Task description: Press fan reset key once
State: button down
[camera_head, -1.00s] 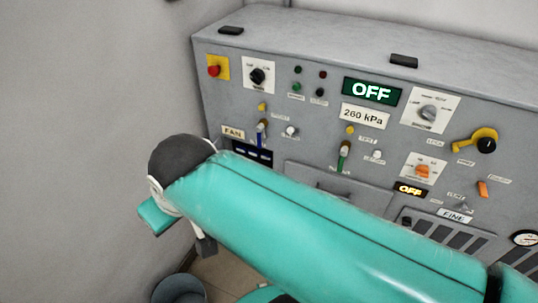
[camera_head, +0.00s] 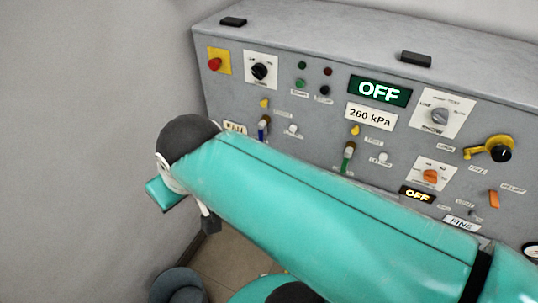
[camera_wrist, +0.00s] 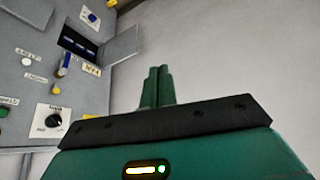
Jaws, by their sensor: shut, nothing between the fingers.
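A grey panel carries a FAN label (camera_head: 235,127), partly covered by my arm in the head view; the label also shows in the wrist view (camera_wrist: 92,70). Near it are a blue-handled lever (camera_head: 263,127), a yellow knob (camera_head: 264,103) and a round white button (camera_head: 292,130). The white button also shows at the left of the wrist view (camera_wrist: 27,62), with the lever (camera_wrist: 64,66). Small labels are too blurred to tell which is the reset key. My gripper (camera_wrist: 157,88) is shut and empty, pointing at bare wall right of the panel. It is hidden in the head view.
An open flap (camera_wrist: 121,44) stands out beside a dark recess (camera_wrist: 78,42) near the FAN label. A red knob (camera_head: 214,64), a black dial (camera_head: 260,71) and an OFF display (camera_head: 380,91) sit higher on the panel. Bare wall lies left.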

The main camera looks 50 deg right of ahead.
jog(key=w+d+f+n+t+h, duration=0.1)
jog(key=w+d, duration=0.2)
jog(key=w, duration=0.4)
jog(key=w+d+f+t, duration=0.1)
jog(key=w+d+f, duration=0.1)
jog(key=w, duration=0.4)
jog(key=w+d+f+n+t+h, duration=0.2)
jog(key=w+d+f+t, duration=0.1)
jog(key=w+d+f, duration=1.2)
jog(key=w+d+f+n+t+h, duration=0.1)
jog(key=w+d+f, duration=0.2)
jog(key=d+f, duration=0.45)
jog(key=s+d+f+t+h, duration=0.1)
jog(key=s+d+f+h, duration=0.2)
jog(key=f, duration=0.7)
jog(key=s+d+f+m+t+h, duration=0.1)
jog(key=s+d+f+h, duration=0.2)
jog(key=s+d+f, duration=0.4)
notch_tip(320, 180, down, 4)
jog(key=shift+s+d+f+m, duration=0.2)
jog(key=shift+s+f+m, duration=0.1)
jog(key=shift+s, duration=0.25)
jog(key=shift+d, duration=0.1)
jog(key=w+d, duration=0.2)
jog(key=d, duration=0.6)
jog(key=shift+w+d, duration=0.15)
jog(key=shift+w, duration=0.1)
